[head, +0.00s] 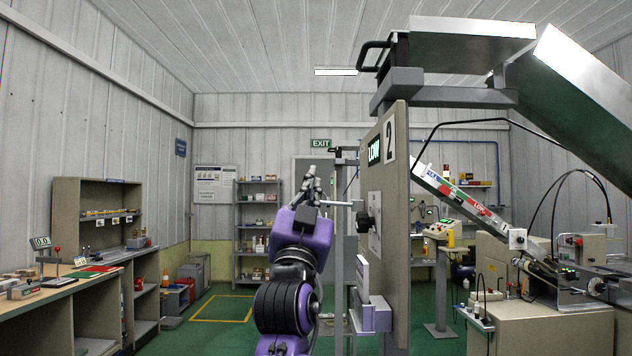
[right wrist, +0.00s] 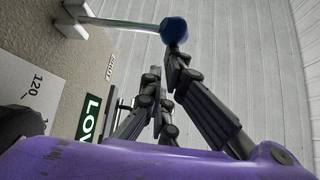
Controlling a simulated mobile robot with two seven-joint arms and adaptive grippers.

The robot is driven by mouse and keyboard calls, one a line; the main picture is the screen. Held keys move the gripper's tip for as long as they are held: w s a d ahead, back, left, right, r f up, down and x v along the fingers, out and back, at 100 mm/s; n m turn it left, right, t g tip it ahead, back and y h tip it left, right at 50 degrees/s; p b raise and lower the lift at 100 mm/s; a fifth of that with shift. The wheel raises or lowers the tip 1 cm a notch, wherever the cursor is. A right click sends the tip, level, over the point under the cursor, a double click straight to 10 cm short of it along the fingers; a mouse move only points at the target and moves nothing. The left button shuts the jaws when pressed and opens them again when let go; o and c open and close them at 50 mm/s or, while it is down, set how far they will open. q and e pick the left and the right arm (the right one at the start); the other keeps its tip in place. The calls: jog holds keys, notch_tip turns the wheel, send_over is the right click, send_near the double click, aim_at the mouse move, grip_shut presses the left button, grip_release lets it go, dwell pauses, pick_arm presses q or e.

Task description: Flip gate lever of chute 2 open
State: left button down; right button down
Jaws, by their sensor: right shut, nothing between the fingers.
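The chute 2 panel (head: 396,240) stands right of centre in the head view, with a "2" sign (head: 389,142) and a green display (head: 374,151). In the right wrist view a lever (right wrist: 120,22) runs as a metal rod from a white bracket on the panel to a blue knob (right wrist: 173,30). A SHUT label (right wrist: 110,68) is beside it. My right gripper (head: 311,180) is shut and empty, left of the panel. Its fingertips (right wrist: 166,74) are close to the knob; one overlaps its lower edge in the picture, and I cannot tell if they touch. My left gripper is out of view.
A black knob (head: 363,221) sticks out from the panel below the display. A metal chute (head: 575,100) slopes down at the upper right. A workbench (head: 70,285) stands on the left. The green floor between bench and panel is mostly clear.

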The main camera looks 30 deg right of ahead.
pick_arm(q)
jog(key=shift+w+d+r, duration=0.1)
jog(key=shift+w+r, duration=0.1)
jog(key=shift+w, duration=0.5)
pick_arm(e)
jog(key=shift+f, duration=0.2)
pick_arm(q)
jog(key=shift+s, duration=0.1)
pick_arm(e)
jog(key=shift+f, duration=0.2)
